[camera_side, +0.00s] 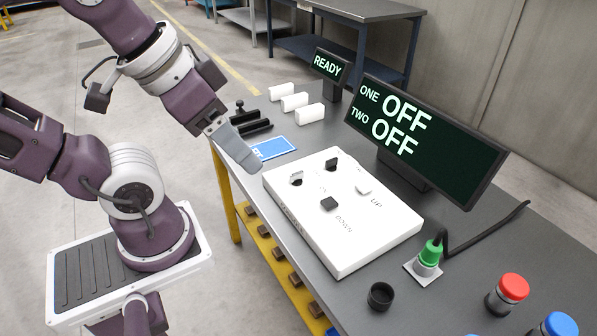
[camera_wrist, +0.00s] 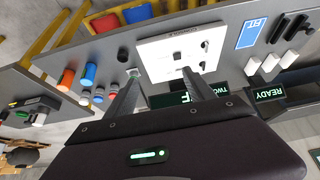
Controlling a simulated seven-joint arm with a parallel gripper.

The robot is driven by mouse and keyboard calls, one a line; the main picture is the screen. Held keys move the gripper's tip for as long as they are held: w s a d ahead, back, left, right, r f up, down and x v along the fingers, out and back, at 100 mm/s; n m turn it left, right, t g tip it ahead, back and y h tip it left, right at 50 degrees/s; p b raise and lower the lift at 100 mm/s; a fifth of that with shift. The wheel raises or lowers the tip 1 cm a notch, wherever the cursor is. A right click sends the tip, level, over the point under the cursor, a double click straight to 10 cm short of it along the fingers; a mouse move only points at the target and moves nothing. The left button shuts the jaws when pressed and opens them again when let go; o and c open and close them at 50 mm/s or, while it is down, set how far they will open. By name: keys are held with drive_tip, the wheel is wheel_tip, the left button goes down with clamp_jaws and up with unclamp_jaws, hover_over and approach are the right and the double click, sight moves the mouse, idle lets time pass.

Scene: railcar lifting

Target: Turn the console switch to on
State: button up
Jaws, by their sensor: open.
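The white console (camera_side: 300,215) lies on the grey table and carries several small dark and pale controls. Two dark controls, one at the back (camera_side: 331,163) and one at the left (camera_side: 296,178), stand near its far left part; I cannot tell which is the on switch. A dark square key (camera_side: 328,204) and a pale key (camera_side: 363,187) sit by the words DOWN and UP. My gripper (camera_side: 251,160) is open and empty, above the table's left edge beside the console. The wrist view shows its two fingers apart (camera_wrist: 161,74), with the console (camera_wrist: 155,58) beyond them.
A large screen (camera_side: 425,140) reads ONE OFF, TWO OFF. A small screen (camera_side: 331,67) reads READY. A blue card (camera_side: 274,148), black pieces and white blocks (camera_side: 295,101) lie behind the console. A green plug (camera_side: 430,253), black cup (camera_side: 381,296) and coloured cylinders (camera_side: 508,293) stand in front.

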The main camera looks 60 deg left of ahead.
drive_tip(key=shift+c, duration=0.5)
drive_tip(key=n+g, duration=0.6)
drive_tip(key=n, duration=1.2)
hover_over(297, 172)
wheel_tip(297, 172, down, 20)
drive_tip(key=shift+d+f, duration=0.15)
drive_tip(key=shift+f, duration=0.1)
wheel_tip(297, 172, down, 7)
drive_tip(key=shift+r, duration=0.1)
drive_tip(key=shift+f, duration=0.4)
drive_tip(key=shift+c, duration=0.2)
